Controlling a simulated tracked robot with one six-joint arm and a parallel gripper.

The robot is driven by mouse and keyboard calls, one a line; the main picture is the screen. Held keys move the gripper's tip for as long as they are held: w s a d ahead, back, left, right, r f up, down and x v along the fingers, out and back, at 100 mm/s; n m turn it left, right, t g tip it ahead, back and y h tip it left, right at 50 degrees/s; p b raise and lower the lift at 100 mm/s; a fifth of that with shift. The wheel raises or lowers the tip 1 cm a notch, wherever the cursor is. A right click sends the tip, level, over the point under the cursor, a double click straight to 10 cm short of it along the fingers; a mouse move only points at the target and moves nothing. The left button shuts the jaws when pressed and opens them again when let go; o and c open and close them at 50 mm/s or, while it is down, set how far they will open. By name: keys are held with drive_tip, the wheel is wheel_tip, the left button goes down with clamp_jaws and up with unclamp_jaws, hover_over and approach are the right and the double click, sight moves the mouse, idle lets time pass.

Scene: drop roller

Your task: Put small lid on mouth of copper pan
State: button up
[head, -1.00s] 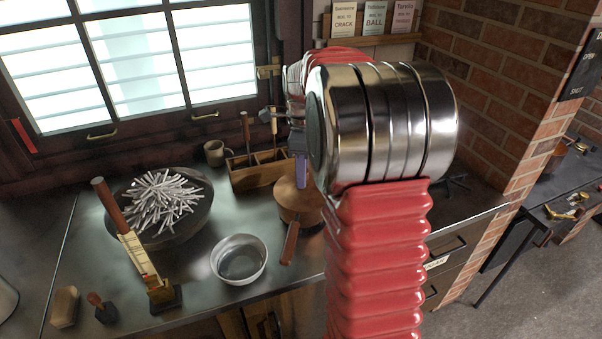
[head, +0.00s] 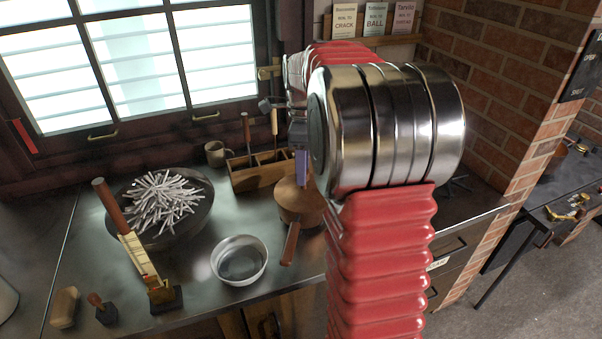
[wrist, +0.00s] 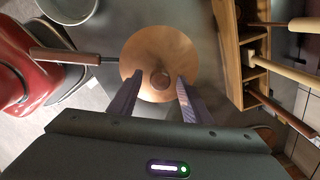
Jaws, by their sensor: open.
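The copper pan (head: 299,212) stands on the dark metal counter, its brown handle (head: 290,243) pointing to the front. In the wrist view its handle (wrist: 65,57) points left. A round copper lid (wrist: 150,50) with a small dark knob (wrist: 160,80) covers the pan's mouth; I cannot tell whether it is fully seated. My gripper (wrist: 160,76) is open, its two purple fingers on either side of the knob and apart from it in the picture. In the head view my gripper (head: 302,180) is just above the lid, mostly hidden by my arm.
A wooden tool box (head: 258,178) stands close behind the pan. A white bowl (head: 240,262) is at its left front. A dark bowl of white sticks (head: 113,222) and a wood-handled tool (head: 135,250) are farther left. A mug (head: 214,153) stands near the window.

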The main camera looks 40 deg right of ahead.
wheel_tip(320, 180, up, 10)
drive_tip(key=shift+f, duration=0.25)
drive_tip(key=shift+s+a, duration=0.15)
idle(0.6)
drive_tip(key=s+a+r+n+t, duration=0.1)
drive_tip(key=s+a+n, duration=0.3)
drive_tip(key=a+n, duration=0.35)
drive_tip(key=s+a+n+t, duration=0.2)
drive_tip(key=s+a+n, duration=0.35)
drive_tip(key=a, duration=0.25)
drive_tip(key=s+a+f+n+t, duration=0.2)
drive_tip(key=s+a+f+n, duration=0.5)
drive_tip(key=n, duration=0.6)
drive_tip(key=shift+s+a+n, duration=0.4)
drive_tip(key=shift+s+a, duration=0.55)
drive_tip(key=shift+s, duration=0.95)
drive_tip(key=shift+f, duration=0.1)
